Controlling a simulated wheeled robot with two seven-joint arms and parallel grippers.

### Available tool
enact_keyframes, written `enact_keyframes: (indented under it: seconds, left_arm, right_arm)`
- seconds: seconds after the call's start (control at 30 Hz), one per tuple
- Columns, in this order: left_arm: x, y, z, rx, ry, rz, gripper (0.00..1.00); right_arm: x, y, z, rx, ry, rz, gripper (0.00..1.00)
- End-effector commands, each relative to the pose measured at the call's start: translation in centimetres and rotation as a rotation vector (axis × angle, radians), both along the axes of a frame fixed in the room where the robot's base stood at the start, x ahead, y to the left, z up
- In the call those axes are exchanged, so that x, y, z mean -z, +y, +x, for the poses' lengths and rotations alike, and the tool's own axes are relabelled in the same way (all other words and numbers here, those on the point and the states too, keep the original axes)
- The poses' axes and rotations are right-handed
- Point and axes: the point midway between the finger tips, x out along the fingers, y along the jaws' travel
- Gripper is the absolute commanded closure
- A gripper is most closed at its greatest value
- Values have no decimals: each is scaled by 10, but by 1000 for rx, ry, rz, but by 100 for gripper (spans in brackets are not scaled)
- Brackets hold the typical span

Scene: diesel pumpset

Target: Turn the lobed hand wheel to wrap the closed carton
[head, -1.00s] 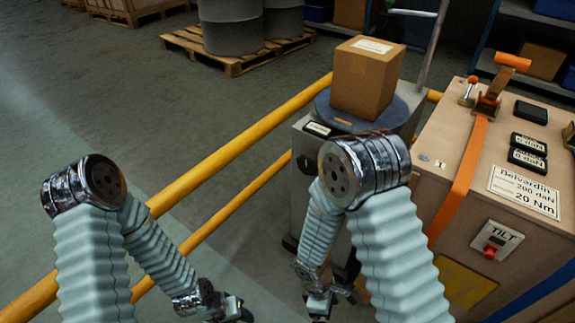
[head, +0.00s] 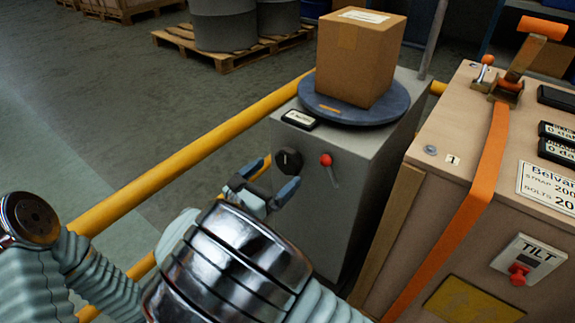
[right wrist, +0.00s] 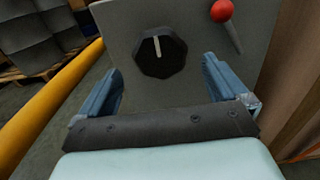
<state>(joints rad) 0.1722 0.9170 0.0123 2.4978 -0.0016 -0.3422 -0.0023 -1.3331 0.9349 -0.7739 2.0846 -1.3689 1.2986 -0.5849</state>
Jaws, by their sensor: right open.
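The lobed hand wheel (head: 288,161) is a black knob on the front of a grey machine cabinet. In the right wrist view the hand wheel (right wrist: 161,52) shows a white mark pointing roughly up. The closed brown carton (head: 358,62) stands on a round blue-grey turntable (head: 380,107) on top of the cabinet. My right gripper (head: 270,180) is open and empty, just in front of the hand wheel. In the right wrist view the wheel lies ahead, between the directions of its two fingers (right wrist: 162,82), with no contact seen. My left gripper is out of view.
A red-knobbed lever (head: 327,160) sits just right of the hand wheel. A yellow rail (head: 190,153) runs left of the cabinet. A wooden crate (head: 440,148) with an orange strap and a TILT switch (head: 524,262) stands close on the right. Drums on a pallet (head: 215,58) are behind.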

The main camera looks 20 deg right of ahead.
Motion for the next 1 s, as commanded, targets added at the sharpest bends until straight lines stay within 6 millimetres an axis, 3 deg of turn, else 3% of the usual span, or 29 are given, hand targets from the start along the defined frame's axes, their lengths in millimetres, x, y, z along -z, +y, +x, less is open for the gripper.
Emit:
enact_keyframes:
  seconds: [0.1, 0.3, 0.67, 1.0]
  left_arm:
    - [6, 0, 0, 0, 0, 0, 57]
    - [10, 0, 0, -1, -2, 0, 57]
    - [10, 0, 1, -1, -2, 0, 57]
    - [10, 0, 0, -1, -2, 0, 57]
  right_arm:
    - [2, -21, 15, 3, 1, 1, 0]
    - [1, -41, 32, 1, 1, 2, 0]
    - [0, -47, 36, 0, 1, 2, 0]
    - [1, -46, 36, 0, 1, 2, 49]
